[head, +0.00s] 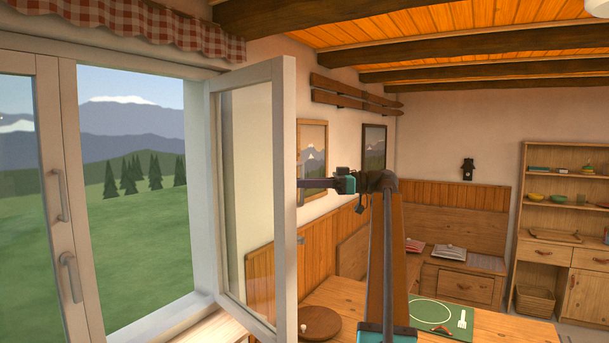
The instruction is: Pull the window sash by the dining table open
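The window sash (284,190) has a white frame and a glass pane. It stands swung inward, hinged at the right side of the window opening, with a clear gap to the left sash. My gripper (304,184) reaches in from the right, its tip at or very near the free edge of the sash. I cannot tell if it touches, or whether the fingers are open or shut. The dining table (345,296) stands below and to the right, with a round brown board (319,323) and a green mat (440,315) on it.
The left sash (48,200) stands in its frame with grey handles (71,278). A checked valance (150,30) hangs above. A corner bench (460,240) and a wooden shelf unit (565,220) stand behind the table. Framed pictures hang on the wall behind my arm.

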